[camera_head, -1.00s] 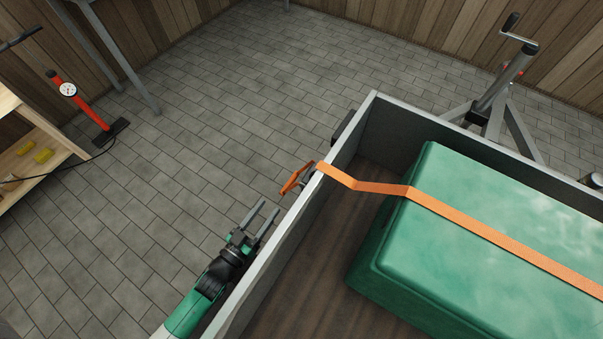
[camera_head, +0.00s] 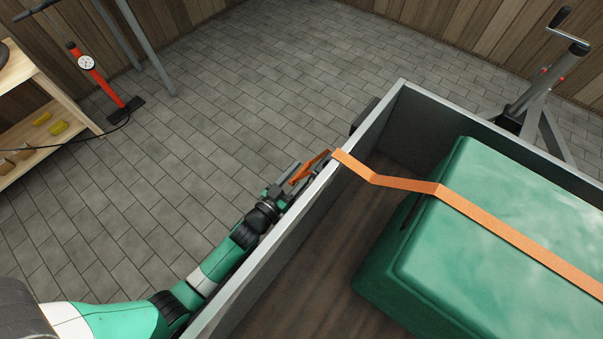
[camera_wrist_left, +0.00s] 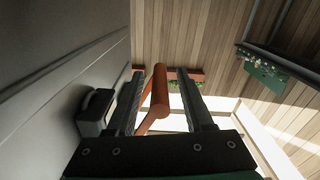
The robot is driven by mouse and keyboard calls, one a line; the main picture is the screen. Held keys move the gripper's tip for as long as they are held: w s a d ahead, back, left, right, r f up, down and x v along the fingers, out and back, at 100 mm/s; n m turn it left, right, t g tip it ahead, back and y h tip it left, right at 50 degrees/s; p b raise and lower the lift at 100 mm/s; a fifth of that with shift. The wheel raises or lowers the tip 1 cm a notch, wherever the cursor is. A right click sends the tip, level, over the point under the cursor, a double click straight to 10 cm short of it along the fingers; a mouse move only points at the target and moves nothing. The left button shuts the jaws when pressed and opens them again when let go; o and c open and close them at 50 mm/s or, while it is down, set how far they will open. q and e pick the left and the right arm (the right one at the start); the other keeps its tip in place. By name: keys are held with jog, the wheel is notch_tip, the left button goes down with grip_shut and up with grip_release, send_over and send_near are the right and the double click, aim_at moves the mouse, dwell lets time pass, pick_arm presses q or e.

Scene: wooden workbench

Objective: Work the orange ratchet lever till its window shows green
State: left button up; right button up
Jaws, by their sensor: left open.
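The orange ratchet lever (camera_head: 308,168) sits on the outer side of the trailer wall, where the orange strap (camera_head: 400,183) comes over the rim. My left gripper (camera_head: 292,174) is at the lever in the head view. In the left wrist view, my left gripper (camera_wrist_left: 167,98) is open, with the orange lever's bar (camera_wrist_left: 159,92) between its two fingers. The bar appears closer to the left finger, and I cannot tell if they touch. The ratchet's window is not visible in either view. My right gripper is not in view.
The grey trailer wall (camera_head: 268,245) runs close beside my left arm. A green covered load (camera_head: 500,235) fills much of the trailer. A red pump (camera_head: 100,82) and wooden shelf (camera_head: 45,100) stand far left. Paved floor between is clear.

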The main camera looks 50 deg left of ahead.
pick_arm(q)
jog(key=shift+w, duration=0.3)
grip_shut()
dwell(1.2)
